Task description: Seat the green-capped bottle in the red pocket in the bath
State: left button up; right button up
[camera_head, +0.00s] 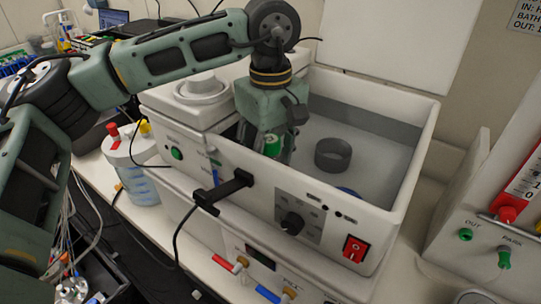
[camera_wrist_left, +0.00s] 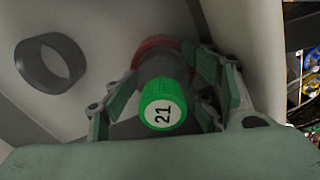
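The green-capped bottle (camera_wrist_left: 163,103) is between my left gripper's fingers, its cap marked 21 facing the left wrist camera. The bath's front wall hides the pocket in the head view.
A dark grey ring pocket (camera_head: 333,155) stands on the bath floor to the right. A blue ring (camera_head: 348,192) shows partly behind the front wall. The bath's white walls enclose the gripper. A jug (camera_head: 135,165) with red and yellow caps stands left of the bath.

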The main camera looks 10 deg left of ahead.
pick_arm(q)
jog(key=shift+d+f, duration=0.15)
jog(key=shift+f, duration=0.25)
notch_tip(320, 180, up, 13)
jog(key=shift+w+f, duration=0.1)
jog(key=shift+f, duration=0.1)
dwell(0.3)
